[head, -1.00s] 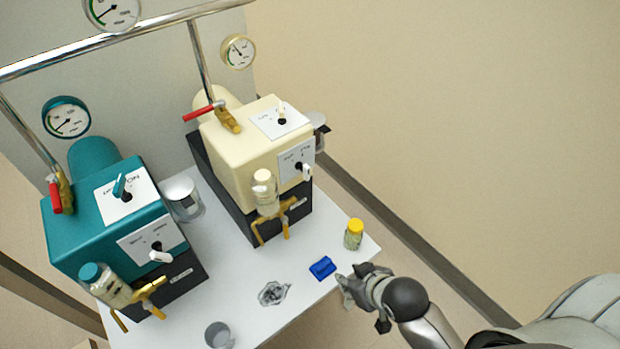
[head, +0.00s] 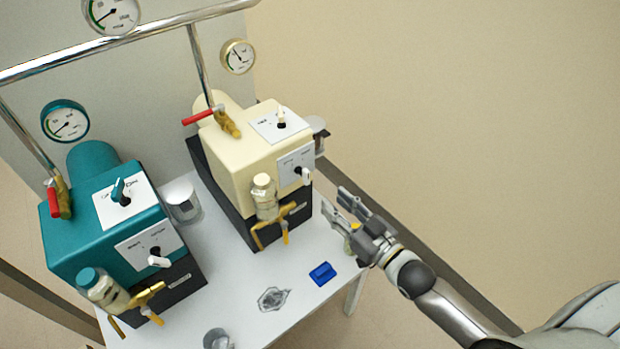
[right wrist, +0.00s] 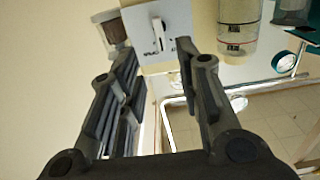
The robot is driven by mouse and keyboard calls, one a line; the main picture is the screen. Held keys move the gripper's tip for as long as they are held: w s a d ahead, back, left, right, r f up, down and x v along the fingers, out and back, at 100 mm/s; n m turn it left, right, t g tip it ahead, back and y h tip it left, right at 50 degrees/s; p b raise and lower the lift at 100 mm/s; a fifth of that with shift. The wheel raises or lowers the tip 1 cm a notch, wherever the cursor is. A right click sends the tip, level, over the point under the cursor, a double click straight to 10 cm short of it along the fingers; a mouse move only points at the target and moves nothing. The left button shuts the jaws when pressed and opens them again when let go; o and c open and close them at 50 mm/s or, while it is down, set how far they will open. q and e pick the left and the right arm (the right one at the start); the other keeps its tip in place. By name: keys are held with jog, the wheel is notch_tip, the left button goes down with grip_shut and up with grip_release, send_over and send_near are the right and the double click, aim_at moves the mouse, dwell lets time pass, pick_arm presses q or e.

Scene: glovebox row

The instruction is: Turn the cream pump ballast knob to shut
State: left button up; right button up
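The cream pump (head: 232,150) stands at the back of the white table. Its front plate (head: 287,168) carries a knob with a white handle (head: 303,173); the lettering is too small to read surely. A second knob (head: 281,121) is on the plate on top of the pump. My right gripper (head: 336,203) is open and empty, to the right of and below the front knob, apart from it. In the right wrist view, a white knob handle (right wrist: 158,36) on a white plate (right wrist: 176,18) lies beyond and between the open fingers (right wrist: 164,60). My left gripper is not in view.
A teal pump (head: 100,215) stands at left. A bottle (head: 265,197) and brass valve (head: 272,225) sit before the cream pump. A blue object (head: 322,273) lies on the table (head: 245,285). A yellow cap (head: 354,227) is mostly hidden behind my right gripper.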

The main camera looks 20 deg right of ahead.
aim_at(309, 178)
jog(key=x, duration=1)
jog(key=shift+w+a+f, duration=0.1)
jog(key=shift+w, duration=0.05)
grip_shut()
